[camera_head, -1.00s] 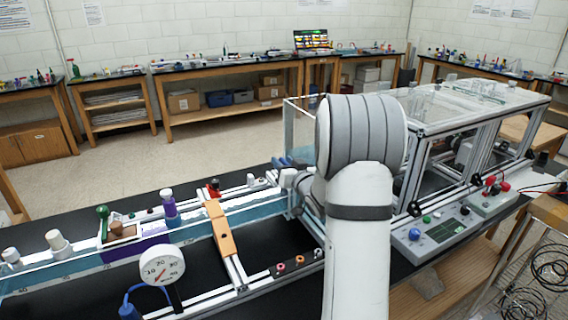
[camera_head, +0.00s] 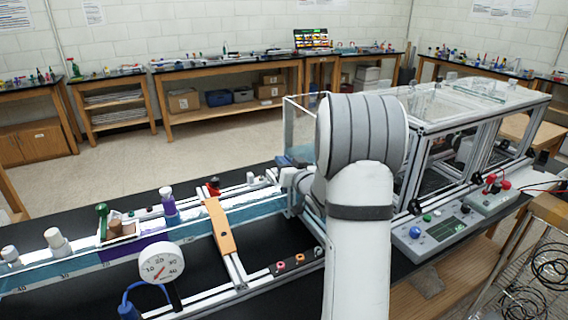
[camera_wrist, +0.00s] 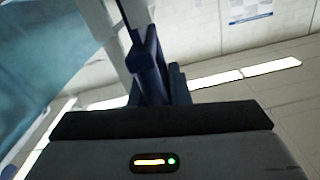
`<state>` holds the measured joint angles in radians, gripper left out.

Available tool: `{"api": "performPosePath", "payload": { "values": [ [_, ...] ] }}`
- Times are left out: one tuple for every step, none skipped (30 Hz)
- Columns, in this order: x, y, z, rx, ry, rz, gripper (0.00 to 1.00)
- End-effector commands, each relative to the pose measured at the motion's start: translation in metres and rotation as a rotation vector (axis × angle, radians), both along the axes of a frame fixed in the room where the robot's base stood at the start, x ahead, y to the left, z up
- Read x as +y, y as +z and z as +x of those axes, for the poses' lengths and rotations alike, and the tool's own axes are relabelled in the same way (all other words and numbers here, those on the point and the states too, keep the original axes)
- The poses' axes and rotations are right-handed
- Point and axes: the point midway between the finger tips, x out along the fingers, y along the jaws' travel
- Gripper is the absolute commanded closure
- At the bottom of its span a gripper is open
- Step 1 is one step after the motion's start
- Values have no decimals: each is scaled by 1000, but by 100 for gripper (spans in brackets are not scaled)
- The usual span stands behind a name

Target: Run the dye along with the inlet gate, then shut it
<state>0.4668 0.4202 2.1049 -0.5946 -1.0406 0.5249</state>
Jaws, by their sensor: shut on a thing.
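Purple dye (camera_head: 150,240) shows in the long clear channel (camera_head: 62,272), beside the purple-bodied bottle (camera_head: 169,204). My gripper is hidden behind my arm in the head view, near the channel's right end by the clear tank (camera_head: 302,130). In the wrist view my gripper (camera_wrist: 152,62) is shut, with narrow dark blue parts in front of its grey body. What it holds seems to be the inlet gate's handle, but fingers and handle are hard to tell apart. The gate's opening is hidden.
An orange-brown bridge (camera_head: 219,228) crosses the channel. A round dial gauge (camera_head: 162,263) stands in front of it. A control panel (camera_head: 437,231) and a framed clear enclosure (camera_head: 470,125) lie to the right. Small bottles and a green-topped item (camera_head: 102,212) stand along the channel.

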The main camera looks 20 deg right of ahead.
Motion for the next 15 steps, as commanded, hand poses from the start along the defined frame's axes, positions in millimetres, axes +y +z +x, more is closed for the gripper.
{"api": "performPosePath", "payload": {
  "values": [
    [1, -9, 0, 0, 3, 1, 100],
    [1, -11, 0, 0, 3, 1, 100],
    [1, -14, 0, 0, 3, 2, 100],
    [1, -17, 0, 1, 3, 2, 100],
    [1, -18, 0, 1, 3, 2, 100],
    [1, -20, 0, 1, 3, 2, 100],
    [1, -20, 0, 1, 3, 3, 100],
    [1, -20, 0, 2, 4, 3, 100],
    [2, -20, 0, 3, 4, 3, 100],
    [2, -19, 0, 3, 4, 3, 100],
    [2, -19, 0, 4, 4, 3, 100],
    [2, -19, 0, 6, 3, 4, 100],
    [2, -19, 0, 7, 3, 4, 100],
    [2, -20, 0, 8, 4, 4, 100],
    [2, -20, -1, 8, 4, 4, 100]
  ]
}}
